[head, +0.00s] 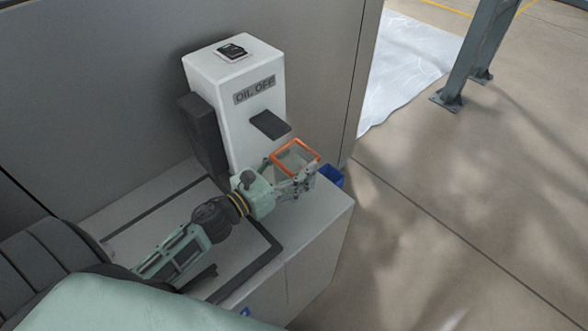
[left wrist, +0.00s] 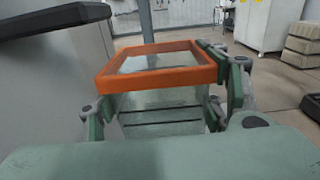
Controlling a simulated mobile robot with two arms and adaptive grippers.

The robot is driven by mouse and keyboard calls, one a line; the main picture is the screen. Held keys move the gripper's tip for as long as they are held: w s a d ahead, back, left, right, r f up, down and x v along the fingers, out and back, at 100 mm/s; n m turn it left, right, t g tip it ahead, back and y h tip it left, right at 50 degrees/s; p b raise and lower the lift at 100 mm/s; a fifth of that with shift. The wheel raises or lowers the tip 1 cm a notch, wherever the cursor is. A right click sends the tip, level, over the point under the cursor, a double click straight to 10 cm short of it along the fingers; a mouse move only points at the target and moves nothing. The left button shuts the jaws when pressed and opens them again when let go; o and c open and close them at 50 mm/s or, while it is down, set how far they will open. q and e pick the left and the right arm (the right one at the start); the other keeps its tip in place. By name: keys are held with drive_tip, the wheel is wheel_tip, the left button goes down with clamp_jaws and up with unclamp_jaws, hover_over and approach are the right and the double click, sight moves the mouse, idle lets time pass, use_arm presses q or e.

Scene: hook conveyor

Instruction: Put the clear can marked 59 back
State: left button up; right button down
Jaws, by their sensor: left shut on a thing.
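The clear can (head: 297,157) has an orange rim and see-through walls. My right gripper is not in view.
The white post (head: 232,100) carries a dark spout-like ledge (head: 270,124) close above and left of the can. A blue object (head: 331,175) sits behind the can at the end of the white cabinet (head: 318,222). Open floor lies to the right.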

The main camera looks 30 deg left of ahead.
use_arm(q)
drive_tip(key=shift+f, duration=0.85)
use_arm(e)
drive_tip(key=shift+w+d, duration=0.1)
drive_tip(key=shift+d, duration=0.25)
use_arm(q)
drive_tip(key=shift+f, duration=0.2)
drive_tip(key=o, duration=1.7)
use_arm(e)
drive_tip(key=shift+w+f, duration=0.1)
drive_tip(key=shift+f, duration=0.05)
use_arm(q)
drive_tip(key=shift+r, duration=0.15)
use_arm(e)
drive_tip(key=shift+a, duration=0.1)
